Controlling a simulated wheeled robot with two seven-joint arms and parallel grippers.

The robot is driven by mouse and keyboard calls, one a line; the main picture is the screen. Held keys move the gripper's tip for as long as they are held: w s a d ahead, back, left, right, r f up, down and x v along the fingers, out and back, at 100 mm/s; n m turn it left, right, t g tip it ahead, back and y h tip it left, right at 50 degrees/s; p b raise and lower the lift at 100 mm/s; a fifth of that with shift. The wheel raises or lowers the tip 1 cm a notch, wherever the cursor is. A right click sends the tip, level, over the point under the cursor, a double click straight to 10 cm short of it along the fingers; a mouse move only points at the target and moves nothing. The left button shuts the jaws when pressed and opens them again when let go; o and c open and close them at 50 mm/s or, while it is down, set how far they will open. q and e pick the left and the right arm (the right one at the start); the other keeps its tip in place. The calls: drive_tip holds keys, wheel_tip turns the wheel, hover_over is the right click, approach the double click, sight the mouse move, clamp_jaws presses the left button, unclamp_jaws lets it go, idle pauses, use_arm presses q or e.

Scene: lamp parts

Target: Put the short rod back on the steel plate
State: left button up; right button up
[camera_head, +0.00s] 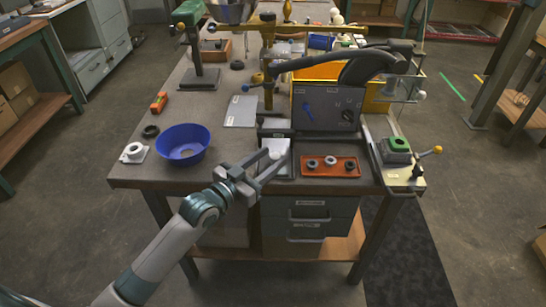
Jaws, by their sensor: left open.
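My left gripper (269,168) reaches in over the front edge of the bench, its two fingers open and pointing away from me. A pale, small rounded piece (275,154) shows by the fingertips; I cannot tell whether it is the short rod or whether the fingers touch it. A light grey plate (281,146) lies under and just beyond the fingertips, partly hidden by them. Another flat grey plate (241,111) lies farther back. I cannot tell which is the steel plate. I see no clear short rod elsewhere. My right gripper is not in view.
A blue bowl (183,144) and a white ring-topped piece (134,152) stand at the left. An orange tray (330,166) with several small rings lies right of the gripper. A dark machine with a long black arm (365,68) stands behind it. Bare bench (215,165) lies left of the gripper.

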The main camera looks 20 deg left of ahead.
use_arm(q)
drive_tip(key=b+v, duration=0.1)
drive_tip(key=v, duration=0.9)
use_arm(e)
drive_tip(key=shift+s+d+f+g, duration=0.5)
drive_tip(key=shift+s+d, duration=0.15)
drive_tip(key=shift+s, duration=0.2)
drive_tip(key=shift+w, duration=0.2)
